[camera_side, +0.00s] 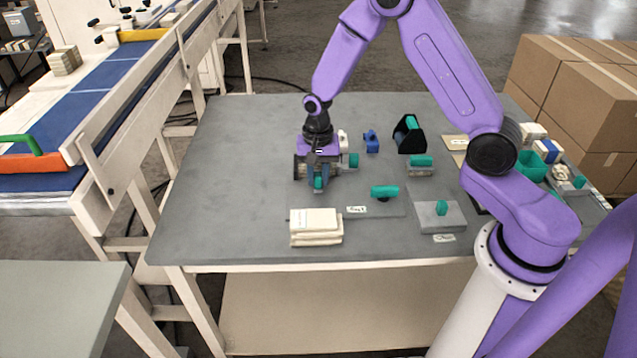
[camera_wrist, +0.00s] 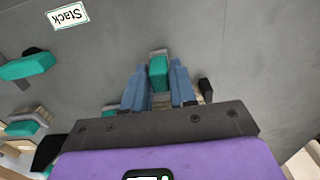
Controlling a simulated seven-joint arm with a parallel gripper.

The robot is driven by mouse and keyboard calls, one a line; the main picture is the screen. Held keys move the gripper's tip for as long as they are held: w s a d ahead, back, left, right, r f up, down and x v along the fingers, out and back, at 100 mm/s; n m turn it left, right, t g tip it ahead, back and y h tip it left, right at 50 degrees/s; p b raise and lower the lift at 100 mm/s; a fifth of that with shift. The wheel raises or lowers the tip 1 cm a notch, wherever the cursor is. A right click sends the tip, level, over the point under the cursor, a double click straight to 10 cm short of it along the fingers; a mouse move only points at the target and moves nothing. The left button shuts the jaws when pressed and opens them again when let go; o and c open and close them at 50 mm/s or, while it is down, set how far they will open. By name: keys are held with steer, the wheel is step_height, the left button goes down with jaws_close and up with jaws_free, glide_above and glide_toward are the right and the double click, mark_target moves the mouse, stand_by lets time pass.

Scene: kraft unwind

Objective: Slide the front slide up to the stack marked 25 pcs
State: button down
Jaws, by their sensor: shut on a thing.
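My gripper (camera_side: 318,187) is low over the left middle of the grey table. In the wrist view its two blue fingers (camera_wrist: 159,85) are shut on a teal block (camera_wrist: 159,72), which looks like the grip of the front slide. The slide's body is mostly hidden by the fingers and wrist. A stack of cream boards (camera_side: 315,228) lies at the table's front left, nearer the side camera than my gripper and apart from it. I cannot read a 25 pcs mark on it. A small white label (camera_side: 357,210) lies right of the stack; in the wrist view the label (camera_wrist: 67,16) reads "Stack".
A teal-handled piece (camera_side: 385,192) and a grey plate with a teal knob (camera_side: 441,210) stand to the right. A black and teal holder (camera_side: 409,134) and a blue piece (camera_side: 371,141) stand behind. The table between gripper and stack looks clear.

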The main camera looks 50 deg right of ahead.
mark_target(318, 173)
steer(key=shift+w+d, duration=0.25)
steer(key=c, duration=1)
jaws_free()
steer(key=shift+s+a+r, duration=0.1)
step_height(318, 173, up, 17)
steer(key=shift+r, duration=0.15)
